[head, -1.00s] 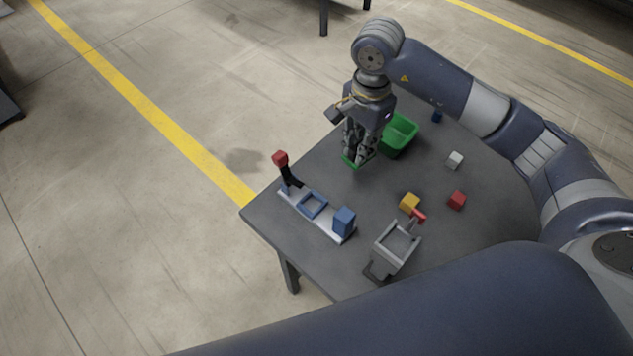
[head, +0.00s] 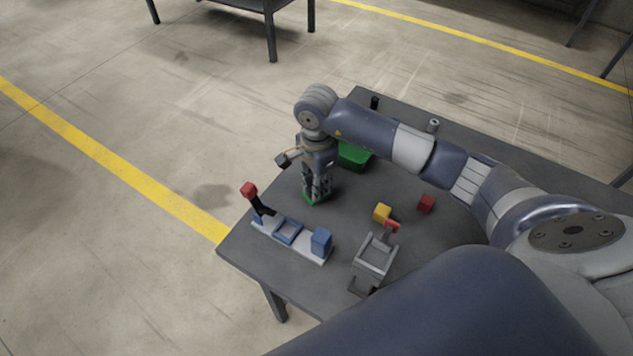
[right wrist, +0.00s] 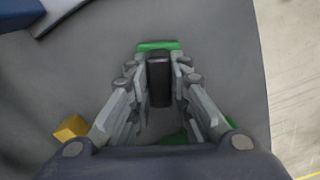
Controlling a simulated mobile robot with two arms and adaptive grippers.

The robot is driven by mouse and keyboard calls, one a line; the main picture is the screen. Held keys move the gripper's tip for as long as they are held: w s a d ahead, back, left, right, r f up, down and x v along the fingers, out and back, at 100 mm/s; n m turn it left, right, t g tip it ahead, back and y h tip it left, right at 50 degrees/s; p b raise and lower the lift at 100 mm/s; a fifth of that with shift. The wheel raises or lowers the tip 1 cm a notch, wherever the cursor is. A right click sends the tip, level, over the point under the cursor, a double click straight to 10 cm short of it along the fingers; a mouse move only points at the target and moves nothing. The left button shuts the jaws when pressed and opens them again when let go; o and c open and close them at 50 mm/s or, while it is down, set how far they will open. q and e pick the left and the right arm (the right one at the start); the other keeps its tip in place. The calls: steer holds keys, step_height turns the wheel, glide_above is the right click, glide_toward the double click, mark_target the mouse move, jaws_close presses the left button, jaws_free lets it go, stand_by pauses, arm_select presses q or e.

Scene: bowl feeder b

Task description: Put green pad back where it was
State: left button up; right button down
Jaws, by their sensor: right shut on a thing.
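The green pad (head: 312,198) shows as a small flat green patch at the fingertips of my right gripper (head: 316,194), low at the table. In the right wrist view the pad (right wrist: 157,45) is a green strip just beyond the fingertips. A dark upright piece (right wrist: 159,72) sits between the fingers of my right gripper (right wrist: 160,78); I cannot tell whether it is part of the pad. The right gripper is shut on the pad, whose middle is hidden. My left gripper is not in view.
A green bin (head: 353,156) is behind.

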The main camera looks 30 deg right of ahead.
steer(key=shift+f, duration=0.1)
steer(key=shift+f+b, duration=0.1)
steer(key=shift+b, duration=0.2)
steer(key=c, duration=1.6)
jaws_free()
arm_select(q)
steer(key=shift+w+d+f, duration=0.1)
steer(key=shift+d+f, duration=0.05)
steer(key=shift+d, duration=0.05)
arm_select(e)
steer(key=shift+o, duration=0.6)
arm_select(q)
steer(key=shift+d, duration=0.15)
arm_select(e)
steer(key=shift+r, duration=0.2)
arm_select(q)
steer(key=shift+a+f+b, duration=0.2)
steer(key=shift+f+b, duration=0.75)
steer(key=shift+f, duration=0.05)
arm_select(e)
step_height(320, 180, up, 12)
